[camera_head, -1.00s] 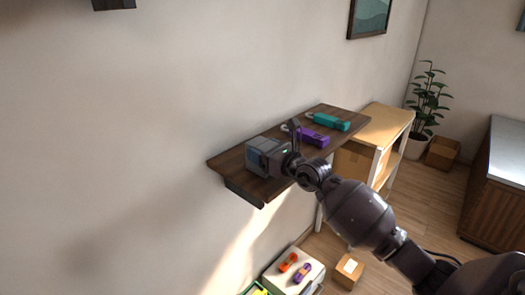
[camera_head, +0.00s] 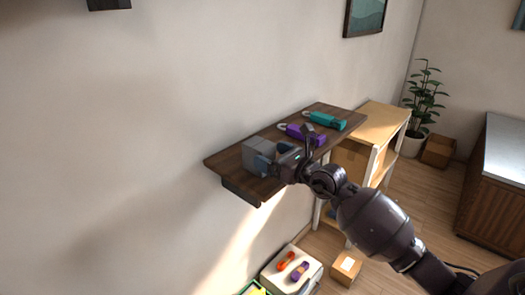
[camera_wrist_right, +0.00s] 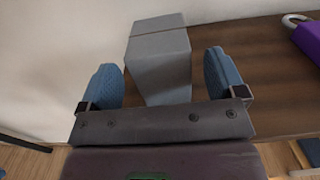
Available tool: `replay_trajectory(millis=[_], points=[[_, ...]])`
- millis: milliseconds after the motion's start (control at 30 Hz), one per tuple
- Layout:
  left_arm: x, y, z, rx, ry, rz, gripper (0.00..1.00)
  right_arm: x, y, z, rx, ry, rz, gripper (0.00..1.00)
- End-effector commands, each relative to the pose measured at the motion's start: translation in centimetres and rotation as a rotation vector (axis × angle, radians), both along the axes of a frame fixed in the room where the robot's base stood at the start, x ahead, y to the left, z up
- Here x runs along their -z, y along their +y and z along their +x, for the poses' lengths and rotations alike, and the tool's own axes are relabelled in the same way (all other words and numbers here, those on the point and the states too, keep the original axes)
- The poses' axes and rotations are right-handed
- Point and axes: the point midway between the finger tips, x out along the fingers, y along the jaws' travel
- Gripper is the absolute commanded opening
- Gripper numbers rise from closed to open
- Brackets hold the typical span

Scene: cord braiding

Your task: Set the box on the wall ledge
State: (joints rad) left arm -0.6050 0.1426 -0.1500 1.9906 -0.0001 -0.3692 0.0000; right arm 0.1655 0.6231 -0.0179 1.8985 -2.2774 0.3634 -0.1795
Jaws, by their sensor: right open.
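The grey box (camera_head: 260,154) rests on the dark wooden wall ledge (camera_head: 229,162), near its left end. In the right wrist view the box (camera_wrist_right: 158,58) stands between and beyond two blue finger pads, with gaps on both sides. My right gripper (camera_head: 272,158) is open at the box's near side; in the wrist view its fingers (camera_wrist_right: 163,84) are apart. The ledge (camera_wrist_right: 270,62) also shows under the box there. My left gripper is not in view.
A purple padlock-like item (camera_head: 304,135) and a teal one (camera_head: 326,121) lie farther right on the ledge. A wooden shelf unit (camera_head: 386,122) stands beyond. Below are a white box (camera_head: 280,272) and a small carton (camera_head: 346,267).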

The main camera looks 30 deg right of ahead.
Motion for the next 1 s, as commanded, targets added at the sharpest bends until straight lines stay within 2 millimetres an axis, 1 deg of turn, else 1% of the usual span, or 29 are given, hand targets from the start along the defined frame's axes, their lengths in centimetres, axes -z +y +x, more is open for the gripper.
replay_trajectory(millis=[33, 100, 300, 400, 567, 667, 767, 867, 1000], points=[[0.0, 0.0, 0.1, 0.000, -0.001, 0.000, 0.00, 0.0, -0.3, -0.9, 0.001, 0.001, 0.000, 0.89], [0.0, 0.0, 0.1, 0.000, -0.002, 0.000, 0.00, 0.1, -0.7, -2.1, 0.001, 0.000, -0.002, 0.89], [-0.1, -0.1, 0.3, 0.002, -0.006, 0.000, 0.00, 0.1, -1.7, -4.9, 0.000, 0.001, 0.000, 0.89], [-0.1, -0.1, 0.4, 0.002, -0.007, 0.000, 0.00, 0.0, -2.0, -5.8, 0.001, 0.000, -0.002, 0.89], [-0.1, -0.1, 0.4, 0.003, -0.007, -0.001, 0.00, 0.1, -2.3, -6.7, -0.001, 0.001, 0.004, 0.89], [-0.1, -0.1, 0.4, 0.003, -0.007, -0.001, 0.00, 0.6, -2.0, -7.2, -0.009, 0.015, 0.061, 0.89], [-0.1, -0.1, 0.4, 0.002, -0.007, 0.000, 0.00, 2.0, -1.4, -8.1, -0.025, 0.047, 0.206, 0.89], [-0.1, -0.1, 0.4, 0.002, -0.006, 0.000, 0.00, 3.9, -0.6, -9.4, -0.036, 0.096, 0.429, 0.89], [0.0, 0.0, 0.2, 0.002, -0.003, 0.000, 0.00, 6.6, -0.1, -11.5, -0.018, 0.166, 0.779, 0.89]])
